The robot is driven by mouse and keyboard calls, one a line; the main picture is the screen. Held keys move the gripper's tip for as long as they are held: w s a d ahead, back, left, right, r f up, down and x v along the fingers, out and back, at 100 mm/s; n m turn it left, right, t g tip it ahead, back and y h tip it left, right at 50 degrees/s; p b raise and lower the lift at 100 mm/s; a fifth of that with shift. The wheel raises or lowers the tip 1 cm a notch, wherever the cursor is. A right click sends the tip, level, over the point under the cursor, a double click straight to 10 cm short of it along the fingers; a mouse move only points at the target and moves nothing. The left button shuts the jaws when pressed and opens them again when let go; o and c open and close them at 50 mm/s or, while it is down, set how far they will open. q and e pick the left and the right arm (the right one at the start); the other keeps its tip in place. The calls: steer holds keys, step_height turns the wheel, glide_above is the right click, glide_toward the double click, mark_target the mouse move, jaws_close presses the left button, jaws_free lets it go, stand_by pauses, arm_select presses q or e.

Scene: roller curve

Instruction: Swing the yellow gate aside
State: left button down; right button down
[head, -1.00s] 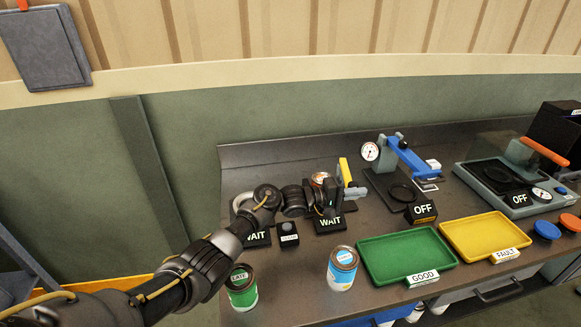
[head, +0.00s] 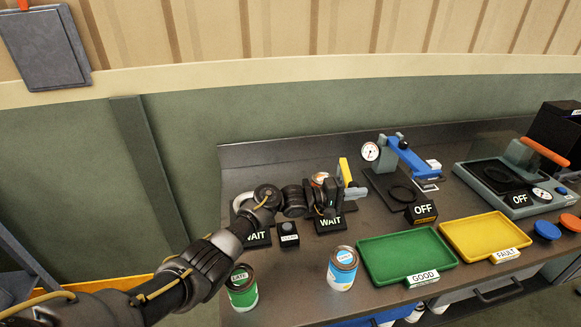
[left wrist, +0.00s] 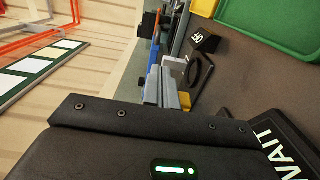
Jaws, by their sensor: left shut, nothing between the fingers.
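The yellow gate (head: 345,171) stands upright on a grey fixture at the back of the bench, just right of my left gripper. A small yellow piece (left wrist: 185,101) next to grey metal parts shows in the left wrist view, and I cannot tell whether it is the same gate. My left gripper (head: 329,211) is shut and empty, low over the bench behind a WAIT sign (head: 331,223). Whether it touches the gate cannot be told. A can (head: 319,179) is partly hidden behind the gripper. My right gripper is not in view.
A green can (head: 242,289) and a blue-white can (head: 342,268) stand at the front. A green tray (head: 366,272) and a yellow tray (head: 447,226) lie to the right. A blue-handled press (head: 408,155) stands behind them.

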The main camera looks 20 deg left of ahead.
arm_select(q)
steer(key=s+a+p, duration=0.1)
steer(key=s+a, duration=0.5)
steer(key=s, duration=0.5)
steer(key=shift+s+a+r, duration=0.15)
steer(key=shift+s+a, duration=0.05)
steer(key=shift+s, duration=0.1)
steer(key=shift+a, duration=0.1)
